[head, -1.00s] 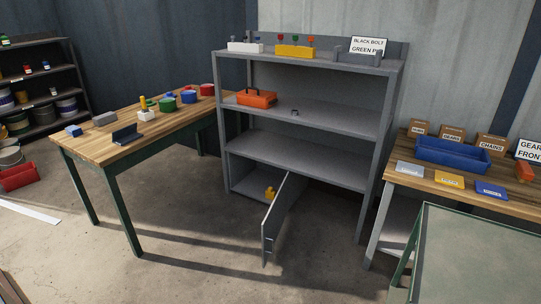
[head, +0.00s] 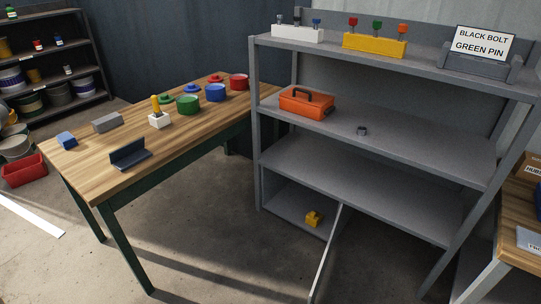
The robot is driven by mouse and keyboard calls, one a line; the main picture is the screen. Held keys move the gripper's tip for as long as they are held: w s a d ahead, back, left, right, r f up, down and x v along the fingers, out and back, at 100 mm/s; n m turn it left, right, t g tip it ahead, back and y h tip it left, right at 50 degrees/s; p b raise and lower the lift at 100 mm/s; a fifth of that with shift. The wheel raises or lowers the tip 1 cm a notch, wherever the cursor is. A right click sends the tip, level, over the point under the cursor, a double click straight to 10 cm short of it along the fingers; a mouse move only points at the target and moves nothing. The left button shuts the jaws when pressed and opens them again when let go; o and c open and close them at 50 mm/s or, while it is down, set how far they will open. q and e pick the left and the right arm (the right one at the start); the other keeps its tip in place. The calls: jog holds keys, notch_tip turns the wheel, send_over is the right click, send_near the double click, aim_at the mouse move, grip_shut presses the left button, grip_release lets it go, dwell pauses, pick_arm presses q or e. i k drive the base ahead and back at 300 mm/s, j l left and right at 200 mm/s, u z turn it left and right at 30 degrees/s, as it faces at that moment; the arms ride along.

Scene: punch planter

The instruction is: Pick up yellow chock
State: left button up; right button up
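The yellow chock (head: 314,219) is a small yellow block sitting on the bottom level of the grey shelf unit (head: 378,179), toward its left side. A grey door panel (head: 327,254) stands swung out from the bottom level, just right of the chock. The front of the chock is uncovered from here. Neither of my grippers shows in the head view.
A wooden workbench (head: 104,184) with several coloured containers stands left of the shelf. An orange toolbox (head: 306,103) sits on an upper shelf. Another table (head: 521,201) is at the right edge. Floor (head: 215,240) between workbench and shelf is clear.

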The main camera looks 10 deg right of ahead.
aim_at(313, 219)
jog(key=i+u, duration=0.4)
jog(key=i, duration=0.65)
